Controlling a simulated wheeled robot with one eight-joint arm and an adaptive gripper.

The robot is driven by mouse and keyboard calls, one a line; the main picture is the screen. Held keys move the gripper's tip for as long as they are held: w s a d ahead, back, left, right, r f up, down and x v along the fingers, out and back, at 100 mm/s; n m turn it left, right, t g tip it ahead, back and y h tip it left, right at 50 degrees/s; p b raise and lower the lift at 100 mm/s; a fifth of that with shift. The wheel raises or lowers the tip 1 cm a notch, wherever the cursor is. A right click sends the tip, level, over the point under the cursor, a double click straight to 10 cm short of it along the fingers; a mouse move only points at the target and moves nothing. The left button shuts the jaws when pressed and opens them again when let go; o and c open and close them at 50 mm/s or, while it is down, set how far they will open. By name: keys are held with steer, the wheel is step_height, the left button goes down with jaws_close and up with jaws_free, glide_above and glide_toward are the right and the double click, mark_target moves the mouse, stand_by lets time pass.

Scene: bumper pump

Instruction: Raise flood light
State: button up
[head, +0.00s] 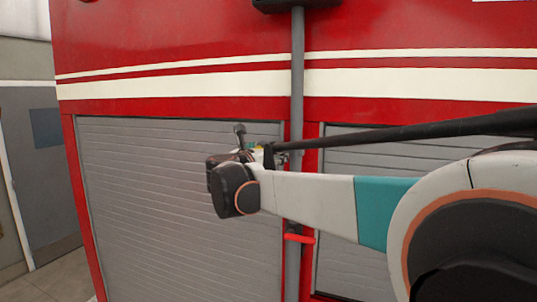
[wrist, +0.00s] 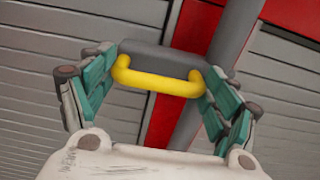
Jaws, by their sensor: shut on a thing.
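A grey vertical pole (head: 297,80) stands in front of the red truck. A dark fixture at its top (head: 297,4), apparently the flood light, is cut off by the upper edge of the head view. In the wrist view, a yellow U-shaped handle (wrist: 158,82) on a grey block (wrist: 165,58) sits beside the pole (wrist: 228,45). My gripper (wrist: 160,74) has its teal fingers on both sides of the handle and is shut on it. In the head view, my gripper (head: 262,152) is at the pole, with my arm hiding most of the handle.
A red collar or lever (head: 299,238) sits lower on the pole. The truck (head: 170,40) has grey roller shutters (head: 170,200) close behind the pole. A grey door (head: 45,170) stands at the far left, with some open floor (head: 65,275) before it.

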mark_target(294, 120)
steer(key=o, duration=1.5)
steer(key=shift+w+f, duration=0.1)
step_height(294, 120, up, 10)
steer(key=shift+r, duration=0.1)
